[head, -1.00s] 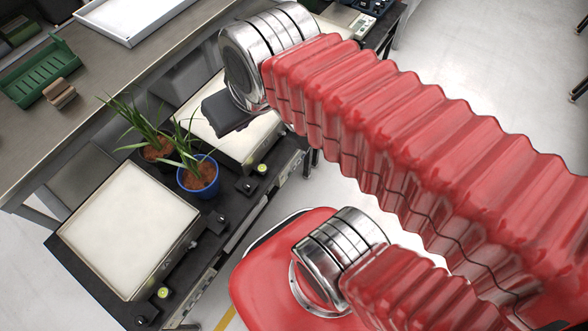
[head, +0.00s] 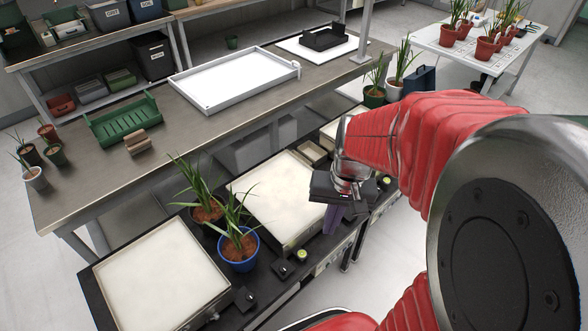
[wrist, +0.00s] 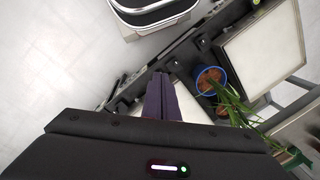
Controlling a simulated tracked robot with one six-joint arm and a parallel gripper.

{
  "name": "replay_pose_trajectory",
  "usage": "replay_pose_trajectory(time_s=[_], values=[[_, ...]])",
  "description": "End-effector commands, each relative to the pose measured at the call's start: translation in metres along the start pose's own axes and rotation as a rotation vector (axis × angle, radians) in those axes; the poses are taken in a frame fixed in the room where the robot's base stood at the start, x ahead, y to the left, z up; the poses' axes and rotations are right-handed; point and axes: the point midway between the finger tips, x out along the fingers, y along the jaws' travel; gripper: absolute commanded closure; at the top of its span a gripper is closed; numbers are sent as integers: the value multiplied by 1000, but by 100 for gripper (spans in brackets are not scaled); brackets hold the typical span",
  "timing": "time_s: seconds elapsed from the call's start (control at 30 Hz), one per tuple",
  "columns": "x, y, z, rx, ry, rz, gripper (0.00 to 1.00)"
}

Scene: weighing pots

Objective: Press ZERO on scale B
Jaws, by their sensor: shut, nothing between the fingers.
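I cannot read which is scale B. Small black boxes sit along the bench's front edge; one has a green-topped button (head: 302,255), beside a plain black one (head: 282,268). Another green-topped button (head: 386,182) is further right. My gripper (head: 333,220) points down by the middle scale's right front corner, its purple fingers together and empty. In the wrist view the fingers (wrist: 161,100) reach toward the bench edge; contact cannot be told.
A blue pot (head: 238,248) with a plant and a darker potted plant (head: 206,212) stand between the scales. Behind is a grey workbench (head: 150,165) with a white tray (head: 235,78) and a green rack (head: 125,122). Open floor lies in front.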

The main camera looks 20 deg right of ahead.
Motion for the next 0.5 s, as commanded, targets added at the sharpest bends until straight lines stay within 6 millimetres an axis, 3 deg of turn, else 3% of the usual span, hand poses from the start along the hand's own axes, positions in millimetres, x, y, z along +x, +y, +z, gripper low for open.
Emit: replay_pose_trajectory(time_s=[0.5], values=[[85,33,-29,388,-229,-141,100]])
